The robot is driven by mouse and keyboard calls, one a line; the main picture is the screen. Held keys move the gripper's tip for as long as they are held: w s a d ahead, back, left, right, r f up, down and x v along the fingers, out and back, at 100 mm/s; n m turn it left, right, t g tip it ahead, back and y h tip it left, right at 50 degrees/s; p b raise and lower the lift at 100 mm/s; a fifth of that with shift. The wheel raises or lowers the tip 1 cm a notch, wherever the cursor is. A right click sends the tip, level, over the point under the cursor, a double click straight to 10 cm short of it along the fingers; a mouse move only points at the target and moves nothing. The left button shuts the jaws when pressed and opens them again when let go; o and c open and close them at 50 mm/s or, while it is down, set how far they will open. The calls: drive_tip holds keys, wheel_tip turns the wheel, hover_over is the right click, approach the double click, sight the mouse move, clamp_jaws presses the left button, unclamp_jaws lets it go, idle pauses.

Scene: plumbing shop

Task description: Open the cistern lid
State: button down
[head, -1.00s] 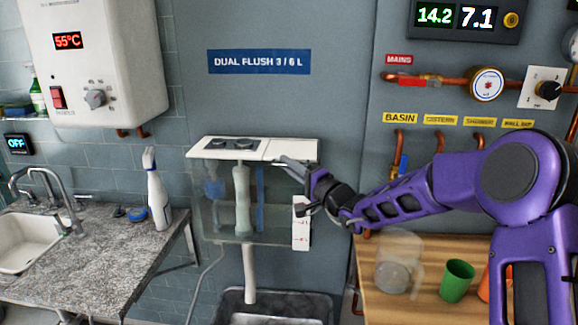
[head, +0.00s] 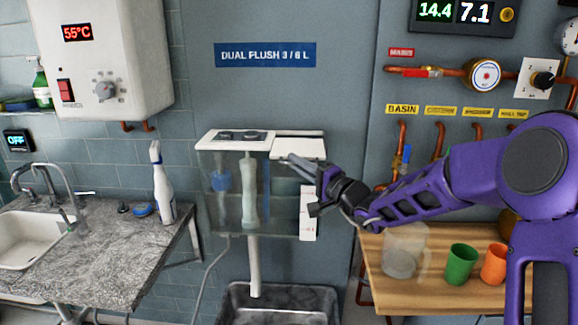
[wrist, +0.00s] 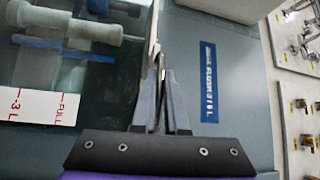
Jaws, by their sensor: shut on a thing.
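The cistern (head: 283,195) is a clear tank on the wall with white top panels. Its left top panel (head: 205,141) carries the dark flush buttons (head: 242,136). The white lid (head: 305,149) is the right part of the top; it looks out of line with the left panel, with a dark strip along its back. My gripper (head: 293,160) is at the lid's front edge. In the wrist view my gripper (wrist: 161,72) is shut on the thin edge of the lid (wrist: 153,30), seen nearly edge-on. The lid's hinge is not clear.
A grey worktop (head: 110,250) with a spray bottle (head: 161,190) is at the left. At the right, a wooden bench (head: 430,287) holds a clear jug (head: 402,252), a green cup (head: 459,265) and an orange cup (head: 494,264). A dark basin (head: 278,300) stands below the cistern.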

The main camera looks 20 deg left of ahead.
drive_tip(key=s, duration=0.1)
drive_tip(key=s+d+b, duration=0.1)
drive_tip(key=s, duration=0.1)
drive_tip(key=shift+s, duration=0.3)
drive_tip(key=c, duration=0.9)
unclamp_jaws()
drive_tip(key=shift+c, duration=0.2)
drive_tip(key=b+v, duration=0.1)
drive_tip(key=v, duration=1.6)
drive_tip(key=shift+d, duration=0.2)
drive_tip(key=shift+s+a+f, duration=0.1)
drive_tip(key=shift+s, duration=0.05)
